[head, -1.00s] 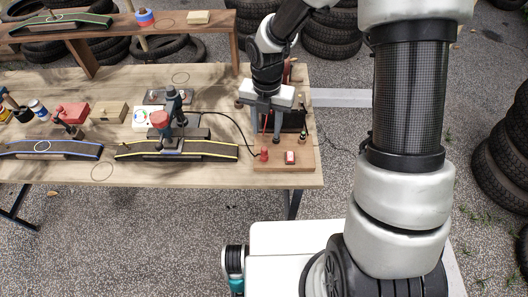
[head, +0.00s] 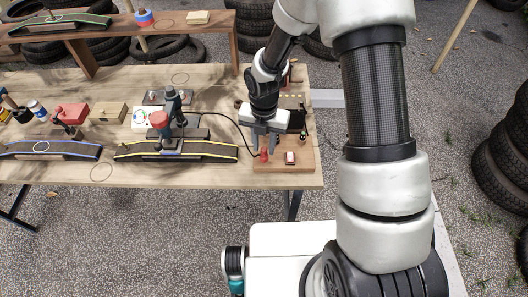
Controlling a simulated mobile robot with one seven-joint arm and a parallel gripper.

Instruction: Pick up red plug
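The red plug (head: 264,156) stands on a wooden board (head: 300,168) near the right end of the table. A black cable runs to it from the left. My gripper (head: 264,149) points down over the board with its two fingers apart. The fingers come down on either side of the plug's upper part, or just behind it. I cannot tell whether they touch it. A small red and white block (head: 290,158) lies on the board just right of the plug.
A black box (head: 297,120) stands behind my gripper on the board. A raised shelf (head: 150,25) crosses the back. The table's front edge (head: 200,187) is clear.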

